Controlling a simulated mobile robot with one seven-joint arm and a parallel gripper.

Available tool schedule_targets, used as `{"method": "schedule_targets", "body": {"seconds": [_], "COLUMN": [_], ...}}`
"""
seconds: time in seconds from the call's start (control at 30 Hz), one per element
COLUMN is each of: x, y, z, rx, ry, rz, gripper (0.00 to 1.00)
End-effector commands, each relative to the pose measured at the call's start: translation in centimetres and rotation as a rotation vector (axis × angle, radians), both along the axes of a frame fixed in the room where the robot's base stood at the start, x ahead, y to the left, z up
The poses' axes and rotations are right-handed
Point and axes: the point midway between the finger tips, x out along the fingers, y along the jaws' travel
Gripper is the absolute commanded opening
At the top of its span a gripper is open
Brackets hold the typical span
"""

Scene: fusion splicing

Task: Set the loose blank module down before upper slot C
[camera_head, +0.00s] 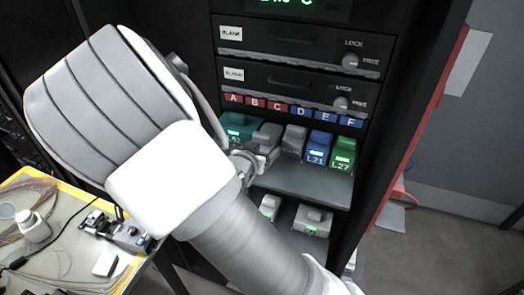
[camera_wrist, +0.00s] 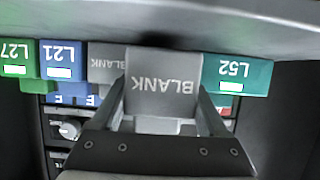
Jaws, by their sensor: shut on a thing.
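My gripper (camera_wrist: 162,108) is shut on a grey module marked BLANK (camera_wrist: 163,82), one finger on each side. In the head view this loose blank module (camera_head: 266,137) is at the front of the upper shelf, partly hidden by my gripper (camera_head: 248,162). It stands below the red labels, near label C (camera_head: 276,106), between the teal L52 module (camera_head: 237,125) and another grey blank module (camera_head: 293,141). In the wrist view, which is upside down, it looks nearer than its neighbours. I cannot tell whether it touches the shelf.
The blue L21 (camera_head: 319,147) and green L27 (camera_head: 343,154) modules stand to the right on the upper shelf (camera_head: 305,184). White modules (camera_head: 313,220) are on a lower shelf. The rack's right wall (camera_head: 385,140) is close. A cluttered yellow-edged table (camera_head: 75,235) is at the left.

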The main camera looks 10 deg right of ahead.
Motion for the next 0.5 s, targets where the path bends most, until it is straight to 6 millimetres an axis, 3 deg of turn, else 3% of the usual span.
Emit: {"method": "schedule_targets", "body": {"seconds": [0.1, 0.5], "x": [0.02, 0.03], "y": [0.02, 0.01], "z": [-0.98, -1.46], "rx": [-0.001, 0.001], "ry": [0.001, -0.002], "rz": [0.002, 0.001], "gripper": [0.16, 0.16]}}
